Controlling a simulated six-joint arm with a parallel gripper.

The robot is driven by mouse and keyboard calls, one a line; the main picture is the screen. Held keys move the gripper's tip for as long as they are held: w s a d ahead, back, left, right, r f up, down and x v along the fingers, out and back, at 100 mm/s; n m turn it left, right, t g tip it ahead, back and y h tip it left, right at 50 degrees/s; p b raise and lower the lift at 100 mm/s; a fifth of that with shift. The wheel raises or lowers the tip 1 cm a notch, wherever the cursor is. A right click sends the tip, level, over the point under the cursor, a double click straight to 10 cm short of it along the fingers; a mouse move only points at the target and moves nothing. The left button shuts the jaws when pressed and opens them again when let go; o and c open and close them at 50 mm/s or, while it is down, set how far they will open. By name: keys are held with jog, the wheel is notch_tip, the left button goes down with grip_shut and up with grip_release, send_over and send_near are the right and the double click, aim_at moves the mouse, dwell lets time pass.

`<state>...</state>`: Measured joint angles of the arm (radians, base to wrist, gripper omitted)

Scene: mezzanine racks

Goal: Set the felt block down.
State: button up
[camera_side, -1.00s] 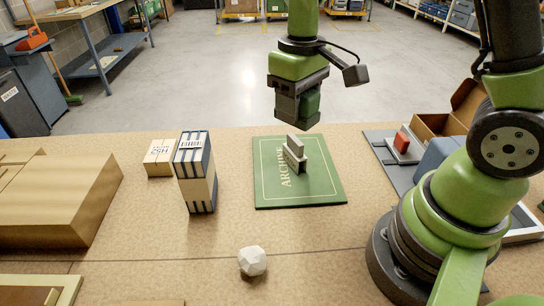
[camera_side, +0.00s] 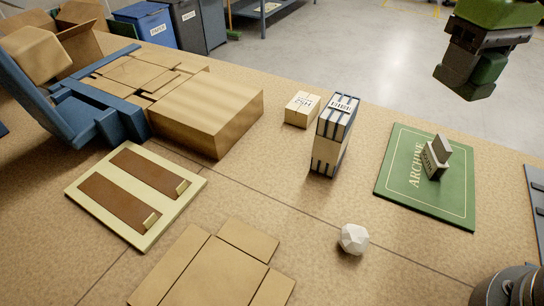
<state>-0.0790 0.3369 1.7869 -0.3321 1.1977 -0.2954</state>
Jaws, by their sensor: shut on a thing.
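My gripper (camera_side: 468,82) is at the upper right, pointing down, with its dark jaws shut on a green block (camera_side: 489,68), which I take to be the felt block. The jaws partly hide the block. It is held in the air, clear of the table, and in the picture it appears above the far edge of the green ARCHIVE board (camera_side: 453,206). A small grey holder with an upright plate (camera_side: 436,157) stands on that board.
A striped blue-and-cream box (camera_side: 331,140) stands upright left of the board, beside a small cream box (camera_side: 301,109). A white faceted ball (camera_side: 354,239) lies in front. Cardboard (camera_side: 207,115) and a framed panel (camera_side: 137,190) fill the left. Bare table lies between ball and board.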

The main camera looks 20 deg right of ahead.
jog(key=w+a+n, duration=0.1)
jog(key=w+a, duration=0.3)
jog(key=a, duration=0.3)
jog(key=n, duration=0.3)
send_over(273, 215)
notch_tip(273, 215, down, 12)
notch_tip(273, 215, down, 10)
jog(key=shift+f, duration=0.15)
jog(key=shift+f, duration=0.15)
jog(key=o, duration=1)
jog(key=shift+c, duration=0.2)
